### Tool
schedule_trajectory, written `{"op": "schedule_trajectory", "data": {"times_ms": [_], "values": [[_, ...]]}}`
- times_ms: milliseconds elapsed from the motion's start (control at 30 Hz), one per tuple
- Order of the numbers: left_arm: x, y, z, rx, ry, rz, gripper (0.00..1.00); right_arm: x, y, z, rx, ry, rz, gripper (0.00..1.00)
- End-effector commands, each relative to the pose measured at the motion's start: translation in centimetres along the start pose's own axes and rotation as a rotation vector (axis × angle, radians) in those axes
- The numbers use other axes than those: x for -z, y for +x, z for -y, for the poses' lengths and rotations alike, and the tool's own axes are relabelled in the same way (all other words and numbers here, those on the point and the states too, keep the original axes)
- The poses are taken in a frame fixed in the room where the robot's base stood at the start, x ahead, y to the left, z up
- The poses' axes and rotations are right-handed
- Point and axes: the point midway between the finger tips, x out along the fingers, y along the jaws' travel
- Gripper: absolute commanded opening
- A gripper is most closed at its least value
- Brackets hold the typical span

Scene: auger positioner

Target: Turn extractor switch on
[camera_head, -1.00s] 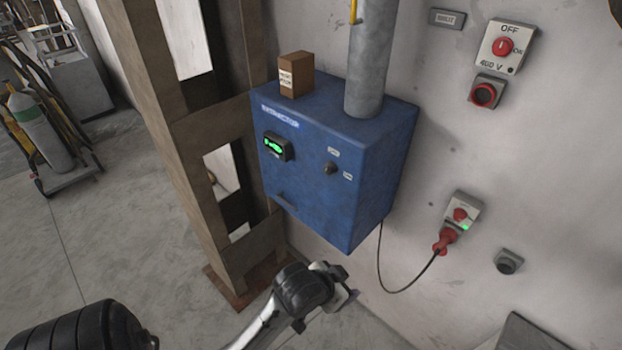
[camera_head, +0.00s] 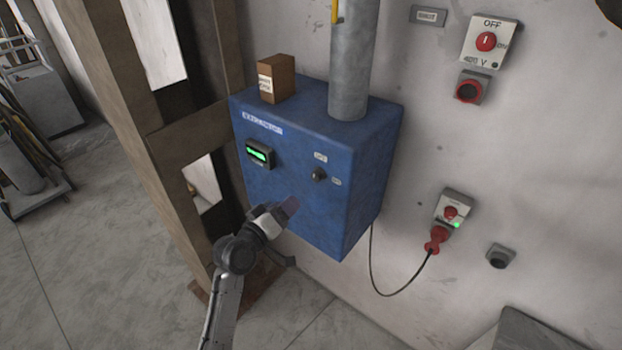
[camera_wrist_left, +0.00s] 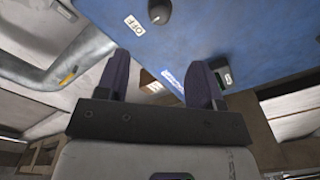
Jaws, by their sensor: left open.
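The extractor is a blue wall box (camera_head: 300,215) with a label, a green-lit display (camera_head: 258,154) and a small dark rotary switch (camera_head: 318,174) on its front. Small labels sit above and to the right of the switch. In the left wrist view the switch (camera_wrist_left: 159,12) is at the top, beside an "OFF" label (camera_wrist_left: 134,25). My left gripper (camera_head: 290,207) is in front of the box's lower front, below and left of the switch and apart from it. In the left wrist view its two dark fingers (camera_wrist_left: 160,85) are spread, with nothing between them. My right gripper is not in view.
A grey pipe (camera_head: 350,70) and a brown carton (camera_head: 276,78) are on top of the box. A wooden post (camera_head: 165,150) stands to its left. A red plug with a cable (camera_head: 434,243) and a red 400 V switch (camera_head: 486,41) are on the wall to the right.

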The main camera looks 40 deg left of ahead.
Motion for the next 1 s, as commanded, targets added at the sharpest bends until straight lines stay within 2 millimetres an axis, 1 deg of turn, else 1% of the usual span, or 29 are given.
{"op": "schedule_trajectory", "data": {"times_ms": [400, 600, 800, 1000], "values": [[0.1, 7.5, -0.2, 0.0, 0.0, 0.003, 0.61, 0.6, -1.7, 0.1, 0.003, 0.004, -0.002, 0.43], [0.1, 10.5, -0.1, 0.001, 0.003, 0.003, 0.61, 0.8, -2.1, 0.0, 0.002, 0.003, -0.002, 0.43], [0.0, 12.2, -0.1, 0.001, 0.003, 0.004, 0.61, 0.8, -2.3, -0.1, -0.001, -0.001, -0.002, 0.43], [-0.1, 12.8, 0.0, 0.001, 0.004, 0.003, 0.61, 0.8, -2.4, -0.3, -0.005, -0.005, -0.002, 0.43]]}}
